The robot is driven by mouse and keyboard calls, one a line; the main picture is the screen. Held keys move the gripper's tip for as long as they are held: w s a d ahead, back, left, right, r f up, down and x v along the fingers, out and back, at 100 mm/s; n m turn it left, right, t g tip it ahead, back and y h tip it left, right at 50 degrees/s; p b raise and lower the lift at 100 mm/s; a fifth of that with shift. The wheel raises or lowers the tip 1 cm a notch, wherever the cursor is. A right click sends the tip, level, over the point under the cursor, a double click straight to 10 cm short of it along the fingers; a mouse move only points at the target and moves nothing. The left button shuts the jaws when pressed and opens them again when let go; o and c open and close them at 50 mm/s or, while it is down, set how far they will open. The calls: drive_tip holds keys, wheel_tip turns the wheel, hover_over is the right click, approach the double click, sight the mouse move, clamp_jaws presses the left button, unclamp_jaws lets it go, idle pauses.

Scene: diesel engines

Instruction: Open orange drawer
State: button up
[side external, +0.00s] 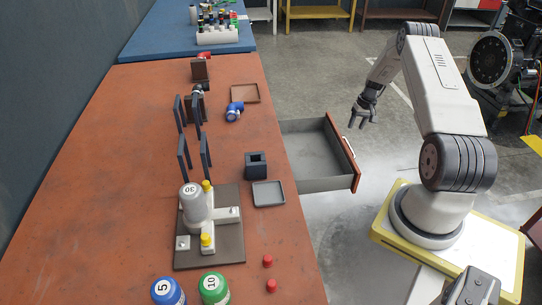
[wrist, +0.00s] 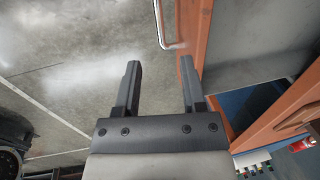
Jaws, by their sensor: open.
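The orange drawer is pulled out from the right side of the orange workbench in the side view, with its orange front panel (side external: 341,150) facing my arm. Its grey inside (side external: 312,152) looks empty. A pale bar handle (side external: 348,146) is on the front, and it also shows at the top of the wrist view (wrist: 159,25). My gripper (side external: 361,115) is open and empty, above and beyond the drawer front's far end. In the wrist view its two fingers (wrist: 160,66) point toward the handle and front panel (wrist: 190,75), with the handle apart from the fingertips.
The workbench top (side external: 110,190) carries a fixture plate (side external: 228,255), dark upright brackets, small trays, a black square block (side external: 256,165) and numbered blue and green jars. A blue bench (side external: 165,35) stands behind. The floor between drawer and my base is clear.

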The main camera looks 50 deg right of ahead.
drive_tip(key=shift+w+d, duration=0.2)
drive_tip(key=shift+f, duration=0.1)
drive_tip(key=shift+w+a+f, duration=0.15)
drive_tip(key=shift+a+f, duration=0.05)
drive_tip(key=shift+f, duration=1.05)
drive_tip(key=shift+w+a+f, duration=0.15)
drive_tip(key=shift+w+f, duration=0.05)
drive_tip(key=shift+f, duration=1.05)
drive_tip(key=shift+w+a+f, duration=0.15)
drive_tip(key=shift+a+f, duration=0.05)
drive_tip(key=shift+f, duration=1.05)
drive_tip(key=shift+c, duration=0.3)
clamp_jaws()
drive_tip(key=shift+d, duration=0.1)
